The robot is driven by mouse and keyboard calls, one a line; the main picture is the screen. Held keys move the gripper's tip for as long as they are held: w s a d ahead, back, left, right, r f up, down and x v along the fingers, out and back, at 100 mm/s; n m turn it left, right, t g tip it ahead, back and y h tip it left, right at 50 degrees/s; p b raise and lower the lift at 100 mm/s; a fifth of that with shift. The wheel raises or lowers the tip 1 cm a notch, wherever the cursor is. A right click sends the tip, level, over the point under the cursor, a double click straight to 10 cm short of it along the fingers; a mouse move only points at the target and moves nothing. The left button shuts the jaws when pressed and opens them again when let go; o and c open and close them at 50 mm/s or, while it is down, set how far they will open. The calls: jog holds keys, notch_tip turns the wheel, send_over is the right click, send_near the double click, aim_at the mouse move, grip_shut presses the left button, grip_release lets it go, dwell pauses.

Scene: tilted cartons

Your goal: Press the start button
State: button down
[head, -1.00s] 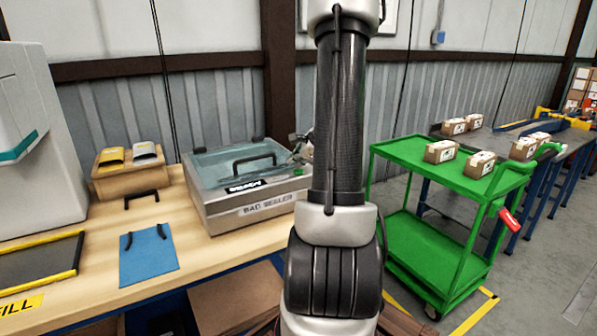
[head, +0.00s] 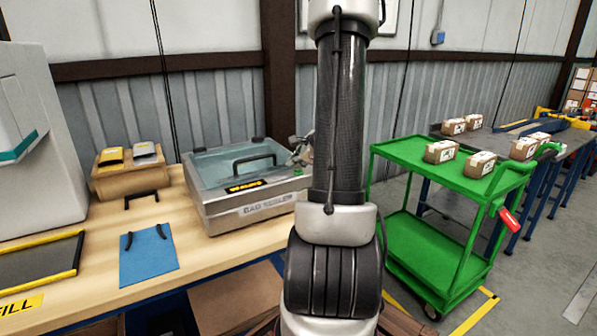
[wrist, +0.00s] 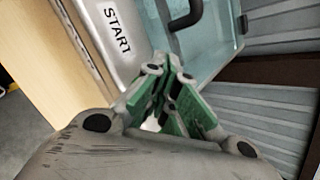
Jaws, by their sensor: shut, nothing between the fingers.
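The bag sealer (head: 250,212) is a grey metal box with a clear lid and a dark handle, standing on the wooden bench. A small dark strip (head: 245,186) on it shows yellow marks. In the wrist view its START label (wrist: 117,30) is on the metal top, left of my gripper (wrist: 174,78). My gripper's green-padded fingers are shut and empty, with their tips over or at the sealer's metal edge; I cannot tell whether they touch. The button itself is not visible, perhaps hidden behind the fingers. In the head view my arm hides most of the gripper.
A green cart (head: 420,152) with small cartons (head: 440,152) stands to the right.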

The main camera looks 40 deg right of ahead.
dwell(0.4)
jog(key=shift+r, duration=0.8)
notch_tip(320, 180, up, 5)
dwell(0.4)
dwell(0.7)
